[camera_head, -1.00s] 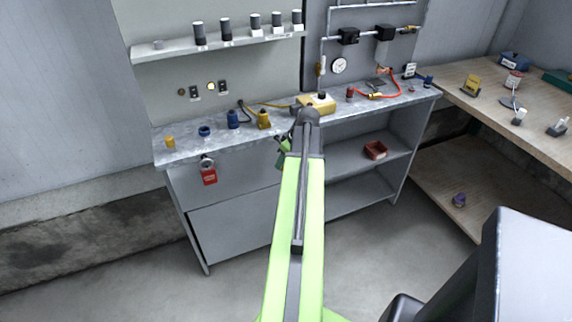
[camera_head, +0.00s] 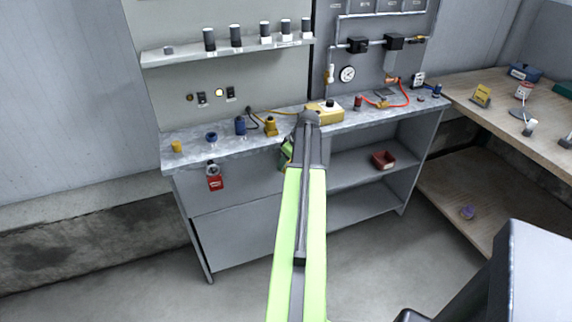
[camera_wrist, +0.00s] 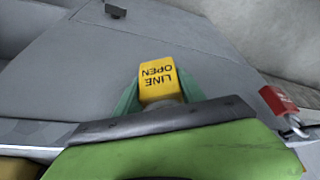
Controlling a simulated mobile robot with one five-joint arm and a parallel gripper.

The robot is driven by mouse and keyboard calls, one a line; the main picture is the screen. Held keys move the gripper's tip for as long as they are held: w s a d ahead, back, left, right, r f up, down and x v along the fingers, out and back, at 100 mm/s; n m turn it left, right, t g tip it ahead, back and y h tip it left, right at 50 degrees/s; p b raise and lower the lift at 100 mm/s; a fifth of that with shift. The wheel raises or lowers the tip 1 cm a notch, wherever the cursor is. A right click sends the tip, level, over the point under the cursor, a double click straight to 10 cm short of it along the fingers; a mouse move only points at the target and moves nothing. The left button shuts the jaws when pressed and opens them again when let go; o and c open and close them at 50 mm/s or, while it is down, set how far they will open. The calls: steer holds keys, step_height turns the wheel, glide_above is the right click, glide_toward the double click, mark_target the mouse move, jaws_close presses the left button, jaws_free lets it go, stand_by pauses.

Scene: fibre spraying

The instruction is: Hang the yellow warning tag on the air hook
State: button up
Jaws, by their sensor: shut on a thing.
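The yellow warning tag (camera_wrist: 158,82) reads "LINE OPEN", upside down in the wrist view. My gripper (camera_wrist: 160,98) is shut on it, with green fingers on both sides of the tag. In the head view my gripper (camera_head: 287,152) shows only as a bit of green beside the arm, in front of the grey bench, and the tag is hidden there. A small dark bracket (camera_wrist: 115,10) sits on a grey surface at the top of the wrist view, apart from the tag. I cannot tell whether it is the air hook.
A red tag with a lock (camera_head: 215,183) hangs at the bench front; it also shows in the wrist view (camera_wrist: 278,101). The bench top (camera_head: 190,149) holds a yellow box (camera_head: 325,117) and several fittings. A red bin (camera_head: 383,160) sits on the shelf below. A wooden bench (camera_head: 460,92) stands right.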

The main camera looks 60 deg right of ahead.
stand_by(0.4)
steer(key=o, duration=1.4)
steer(key=shift+o, duration=0.3)
steer(key=shift+d, duration=0.1)
steer(key=p+v, duration=1.6)
steer(key=v, duration=0.1)
steer(key=shift+r, duration=0.25)
